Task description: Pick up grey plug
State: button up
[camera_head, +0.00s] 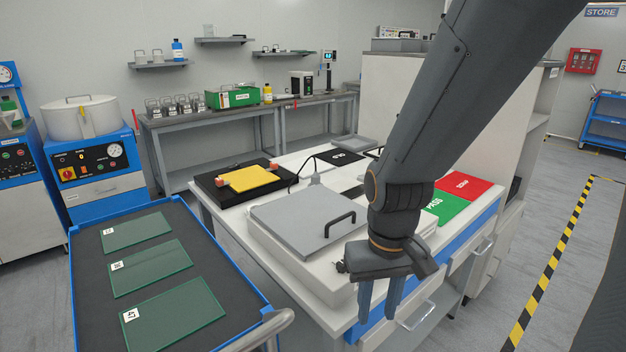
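My arm hides part of the table's right side.
The white box with a grey lid (300,220) and black handle stands in front of the small piece. A black tray with a yellow plate (250,179) is left of it. Green PASS (446,207) and red SCRAP (470,188) areas lie right. A blue cart (205,228) holds green glass plates.

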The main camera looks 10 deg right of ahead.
aim_at(315, 179)
jog(key=z, duration=1)
jog(key=k, duration=1.25)
jog(key=z, duration=1.1)
jog(key=i, duration=0.8)
jog(key=u, duration=0.4)
jog(key=i, duration=1)
jog(key=u, duration=1.5)
jog(key=i, duration=0.7)
jog(key=u, duration=0.8)
